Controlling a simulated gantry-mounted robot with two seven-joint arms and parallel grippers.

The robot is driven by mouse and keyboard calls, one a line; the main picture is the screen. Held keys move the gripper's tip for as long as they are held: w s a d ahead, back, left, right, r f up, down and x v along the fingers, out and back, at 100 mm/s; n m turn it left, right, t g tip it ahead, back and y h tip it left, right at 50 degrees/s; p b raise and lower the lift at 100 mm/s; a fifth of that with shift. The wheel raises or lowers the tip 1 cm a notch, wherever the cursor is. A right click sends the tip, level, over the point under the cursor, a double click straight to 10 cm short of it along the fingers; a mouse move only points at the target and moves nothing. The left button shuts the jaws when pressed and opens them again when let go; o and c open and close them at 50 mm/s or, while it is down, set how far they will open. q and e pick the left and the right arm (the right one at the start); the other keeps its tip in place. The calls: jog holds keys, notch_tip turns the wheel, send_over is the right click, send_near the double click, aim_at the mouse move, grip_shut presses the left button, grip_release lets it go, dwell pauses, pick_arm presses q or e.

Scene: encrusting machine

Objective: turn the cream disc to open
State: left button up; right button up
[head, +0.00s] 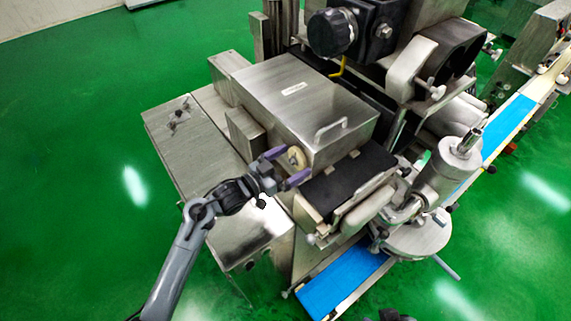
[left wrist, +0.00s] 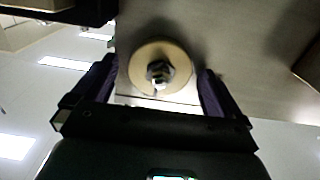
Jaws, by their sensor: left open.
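The cream disc (head: 297,157) is a small round knob on the side of the steel box of the machine. In the left wrist view the cream disc (left wrist: 148,66) shows face-on with a metal bolt at its centre. My left gripper (head: 291,165) is open, with its purple fingers on either side of the disc. In the left wrist view its fingers (left wrist: 157,90) stand left and right of the disc, with the right finger close to the rim. I cannot tell whether either finger touches it.
The steel box (head: 290,85) has a handle (head: 331,129) on its lid. A black belt (head: 350,176) lies to the right of the disc. A steel cabinet (head: 185,150) stands at the left, and a blue conveyor (head: 340,284) runs below. The green floor at the left is clear.

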pick_arm(q)
jog(key=b+v, duration=0.2)
jog(key=v, duration=0.8)
jog(key=shift+s+a+b, duration=0.25)
jog(key=shift+a+b, duration=0.05)
jog(key=shift+b, duration=0.05)
